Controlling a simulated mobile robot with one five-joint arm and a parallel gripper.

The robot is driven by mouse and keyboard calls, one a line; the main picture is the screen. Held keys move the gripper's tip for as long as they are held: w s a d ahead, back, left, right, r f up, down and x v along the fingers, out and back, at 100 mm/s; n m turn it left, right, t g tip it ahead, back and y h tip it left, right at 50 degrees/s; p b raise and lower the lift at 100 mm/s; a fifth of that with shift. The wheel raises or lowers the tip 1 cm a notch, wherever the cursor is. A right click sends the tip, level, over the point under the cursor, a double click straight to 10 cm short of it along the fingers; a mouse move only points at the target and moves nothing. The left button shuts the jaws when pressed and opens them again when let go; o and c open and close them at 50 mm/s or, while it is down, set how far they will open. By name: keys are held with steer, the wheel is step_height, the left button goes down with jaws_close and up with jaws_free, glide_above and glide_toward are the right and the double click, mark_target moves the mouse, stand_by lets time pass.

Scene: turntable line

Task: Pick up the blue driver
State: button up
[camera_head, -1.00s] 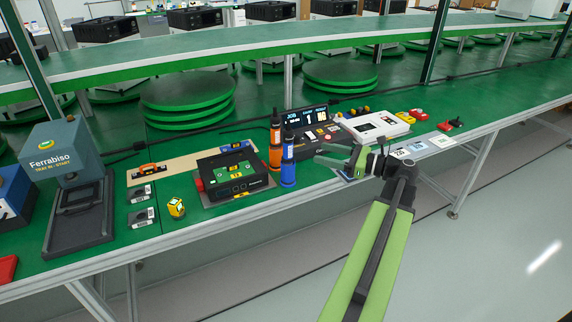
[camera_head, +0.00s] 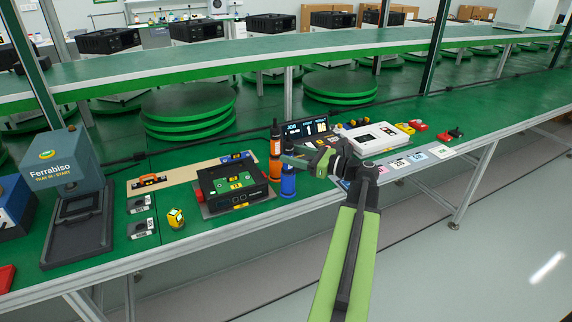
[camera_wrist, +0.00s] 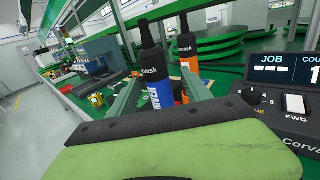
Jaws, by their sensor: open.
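The blue driver (camera_head: 288,181) stands upright on the green bench near its front edge, in front of and right of the orange driver (camera_head: 275,152). My gripper (camera_head: 293,158) is open, reaching in from the right at the blue driver's upper part. In the wrist view the blue driver (camera_wrist: 158,82) stands ahead between the two open fingers of my gripper (camera_wrist: 158,95), its dark top rising above them. The orange driver (camera_wrist: 188,65) is just behind it to the right. I cannot tell whether the fingers touch the blue driver.
A black device in a fixture (camera_head: 236,186) sits left of the drivers. A job display console (camera_head: 305,131) stands behind my gripper, and a white box (camera_head: 375,137) lies to the right. A yellow item (camera_head: 176,218) is near the front edge.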

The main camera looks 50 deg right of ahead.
steer(key=x, duration=0.5)
steer(key=shift+w+a, duration=0.1)
steer(key=shift+a, duration=0.05)
jaws_close()
